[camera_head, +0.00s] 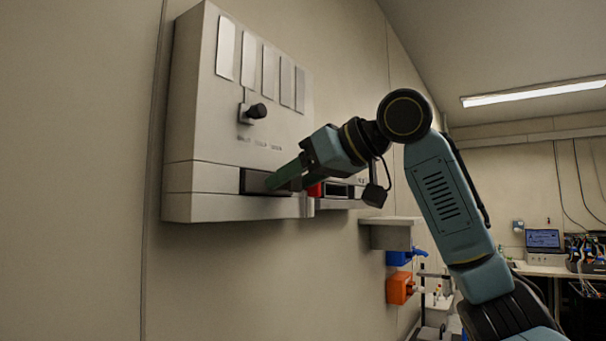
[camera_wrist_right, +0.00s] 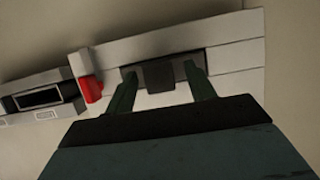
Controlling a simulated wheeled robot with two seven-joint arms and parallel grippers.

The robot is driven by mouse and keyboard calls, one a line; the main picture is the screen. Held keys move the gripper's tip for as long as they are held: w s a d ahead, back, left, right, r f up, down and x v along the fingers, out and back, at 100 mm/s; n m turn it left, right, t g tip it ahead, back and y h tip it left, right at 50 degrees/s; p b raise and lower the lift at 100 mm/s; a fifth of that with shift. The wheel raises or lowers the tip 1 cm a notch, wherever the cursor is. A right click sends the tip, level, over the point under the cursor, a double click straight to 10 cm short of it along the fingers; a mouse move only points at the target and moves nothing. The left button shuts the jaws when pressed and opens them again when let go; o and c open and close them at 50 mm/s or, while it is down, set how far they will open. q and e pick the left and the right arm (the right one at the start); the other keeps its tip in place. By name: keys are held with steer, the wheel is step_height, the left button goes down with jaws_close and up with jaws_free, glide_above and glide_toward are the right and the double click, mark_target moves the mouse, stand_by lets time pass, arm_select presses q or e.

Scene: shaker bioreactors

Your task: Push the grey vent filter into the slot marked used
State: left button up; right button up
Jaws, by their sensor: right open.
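A dark grey block (camera_wrist_right: 158,77), which looks like the vent filter, sits in a dark slot (camera_wrist_right: 132,74) in the wrist view. The same slot shows at the lower front of the wall unit (camera_head: 252,181) in the head view. My right gripper (camera_head: 276,181) reaches in from the right with its fingers at this slot. In the wrist view its two green fingers (camera_wrist_right: 160,72) stand apart, one on each side of the block. I cannot tell whether they touch it. The fingers hide the block in the head view. No slot marking is readable. My left gripper is not in view.
A red part (camera_wrist_right: 89,85) sits beside the slot, close to one finger. Beyond it is another dark slot (camera_wrist_right: 38,98). A black knob (camera_head: 257,111) sticks out of the wall unit (camera_head: 190,130) above. Blue (camera_head: 398,258) and orange (camera_head: 400,288) bins hang lower right.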

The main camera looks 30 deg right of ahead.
steer(key=c, duration=1.1)
steer(key=shift+s+d, duration=0.25)
steer(key=shift+s, duration=0.4)
steer(key=shift+s+d, duration=0.2)
steer(key=shift+s, duration=0.15)
steer(key=shift+s+d, duration=0.1)
steer(key=shift+s, duration=0.25)
steer(key=shift+s+d, duration=0.1)
steer(key=shift+s, duration=0.1)
steer(key=shift+s+d, duration=0.2)
steer(key=shift+s, duration=0.25)
